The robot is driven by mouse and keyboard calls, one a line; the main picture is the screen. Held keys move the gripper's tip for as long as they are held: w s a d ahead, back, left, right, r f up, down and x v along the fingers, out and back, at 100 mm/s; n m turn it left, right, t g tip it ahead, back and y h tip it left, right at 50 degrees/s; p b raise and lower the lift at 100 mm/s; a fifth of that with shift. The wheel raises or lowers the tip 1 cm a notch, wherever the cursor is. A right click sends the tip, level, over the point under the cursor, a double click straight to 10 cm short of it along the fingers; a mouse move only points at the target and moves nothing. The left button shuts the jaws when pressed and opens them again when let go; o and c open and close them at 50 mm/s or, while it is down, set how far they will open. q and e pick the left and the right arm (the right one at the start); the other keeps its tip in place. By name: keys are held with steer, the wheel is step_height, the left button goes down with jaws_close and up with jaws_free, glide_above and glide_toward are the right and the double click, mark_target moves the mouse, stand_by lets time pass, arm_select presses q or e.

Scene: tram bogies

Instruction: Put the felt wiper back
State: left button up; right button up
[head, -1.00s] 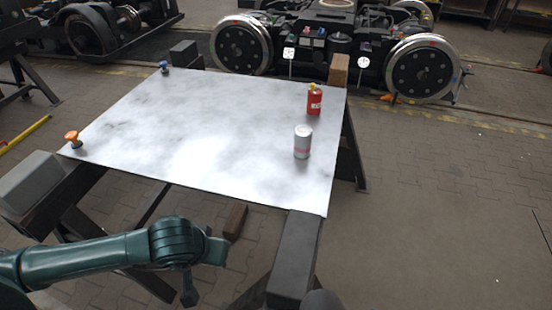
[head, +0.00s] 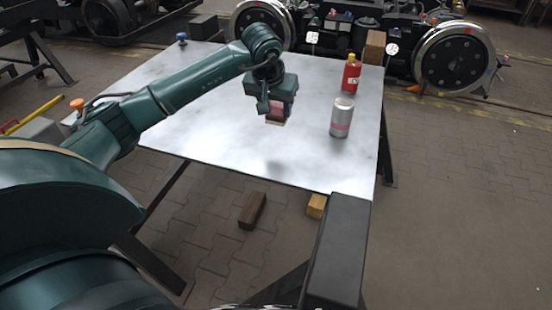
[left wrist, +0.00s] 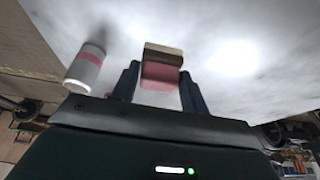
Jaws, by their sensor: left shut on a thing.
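The felt wiper, a small block with a pink-red body and a tan layer, is in my left gripper (head: 277,104). In the head view the wiper (head: 276,121) hangs below the gripper, over the middle of the pale metal sheet (head: 200,120). A shadow lies on the sheet below it, so it appears held above the surface. In the left wrist view the wiper (left wrist: 162,72) sits between the two dark fingers, which are shut on it. My right gripper is not in view.
A grey can with a pink band (head: 341,118) stands right of the wiper, and a red bottle (head: 351,74) stands behind it. A blue-topped clamp (head: 182,39) and an orange one (head: 77,104) are at the sheet's left edge. The sheet's front area is clear.

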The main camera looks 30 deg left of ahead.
arm_select(q)
steer(key=shift+w+a+r, duration=0.35)
steer(key=shift+w+a, duration=0.1)
steer(key=shift+a, duration=0.05)
steer(key=shift+w+a+b, duration=0.1)
steer(key=shift+a+b, duration=0.1)
steer(key=shift+b, duration=0.1)
step_height(320, 180, down, 9)
steer(key=shift+f, duration=0.1)
steer(key=o, duration=1)
steer(key=shift+f, duration=0.1)
steer(key=shift+c, duration=0.2)
steer(key=v, duration=1.2)
